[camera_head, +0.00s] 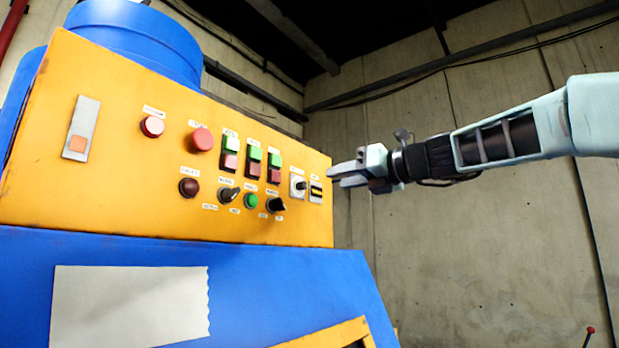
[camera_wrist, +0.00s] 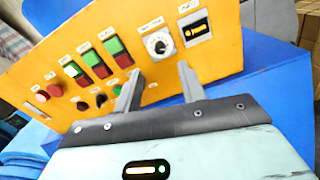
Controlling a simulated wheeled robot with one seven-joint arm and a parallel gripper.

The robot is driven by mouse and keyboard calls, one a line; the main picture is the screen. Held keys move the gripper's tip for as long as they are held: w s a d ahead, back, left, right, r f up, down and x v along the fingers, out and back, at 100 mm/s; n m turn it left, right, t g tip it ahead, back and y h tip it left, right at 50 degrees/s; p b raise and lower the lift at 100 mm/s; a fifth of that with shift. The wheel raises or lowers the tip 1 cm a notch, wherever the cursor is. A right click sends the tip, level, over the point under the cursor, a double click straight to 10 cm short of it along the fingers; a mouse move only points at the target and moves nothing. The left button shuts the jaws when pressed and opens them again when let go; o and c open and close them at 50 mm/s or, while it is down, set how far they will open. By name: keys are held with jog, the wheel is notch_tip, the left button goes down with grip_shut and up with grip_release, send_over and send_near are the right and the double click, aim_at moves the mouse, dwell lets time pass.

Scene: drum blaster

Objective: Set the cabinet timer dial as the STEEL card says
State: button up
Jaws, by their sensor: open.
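The timer dial (camera_head: 298,185) is a dark knob on a white plate, at the right end of the yellow control panel (camera_head: 110,205). In the wrist view the dial (camera_wrist: 159,44) shows a round white scale with a dark knob; its markings are too small to read. My gripper (camera_head: 336,175) is just right of the panel's right edge in the head view. In the wrist view my gripper (camera_wrist: 158,78) is open and empty, its two fingers apart below the dial and not on it. I see no readable STEEL card.
A small dark display (camera_head: 316,191) sits right of the dial. Red and green push buttons (camera_head: 231,152) and black selector knobs (camera_head: 276,205) are to its left. A blank-looking white sheet (camera_head: 130,305) is on the blue cabinet front. Right of the cabinet is open room before a concrete wall.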

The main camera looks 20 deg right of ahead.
aim_at(305, 185)
jog(key=p+x, duration=0.3)
jog(key=x, duration=0.6)
jog(key=shift+w+a, duration=0.15)
jog(key=shift+w, duration=0.1)
jog(key=shift+f, duration=0.1)
grip_shut()
